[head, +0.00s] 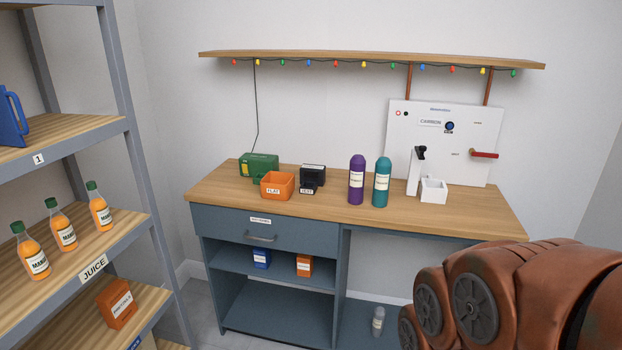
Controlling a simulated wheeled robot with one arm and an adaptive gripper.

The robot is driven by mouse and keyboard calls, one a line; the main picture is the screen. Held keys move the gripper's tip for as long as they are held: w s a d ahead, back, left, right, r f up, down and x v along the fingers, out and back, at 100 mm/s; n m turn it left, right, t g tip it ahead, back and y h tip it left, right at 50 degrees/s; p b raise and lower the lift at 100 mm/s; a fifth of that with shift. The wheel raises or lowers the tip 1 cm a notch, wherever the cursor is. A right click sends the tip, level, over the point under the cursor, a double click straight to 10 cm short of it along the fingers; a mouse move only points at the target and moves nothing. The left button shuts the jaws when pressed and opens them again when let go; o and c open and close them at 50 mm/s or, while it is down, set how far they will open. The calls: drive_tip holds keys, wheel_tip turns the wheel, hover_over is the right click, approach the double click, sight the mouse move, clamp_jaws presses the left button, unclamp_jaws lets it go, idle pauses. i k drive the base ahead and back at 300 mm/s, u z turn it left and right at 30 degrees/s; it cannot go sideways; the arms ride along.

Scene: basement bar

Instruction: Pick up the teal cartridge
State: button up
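The teal cartridge (381,183) stands upright on the wooden top of the blue-grey counter (330,205). It is a rounded bottle shape with a pale label. A purple cartridge (356,180) of similar shape stands just left of it, with a narrow gap between them. A white dispenser panel (440,150) is to its right. My arm fills the lower right of the head view, well in front of the counter. My gripper is not in view.
An orange bin (277,186), a green box (259,166) and a black device (312,178) stand left on the counter. A white cup-like box (433,190) is right of the teal cartridge. A wooden shelf (370,60) hangs above. A rack with juice bottles (62,228) stands at left.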

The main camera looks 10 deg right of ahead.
sight(383, 169)
drive_tip(key=u, duration=0.3)
drive_tip(key=i, duration=1)
drive_tip(key=z, duration=0.25)
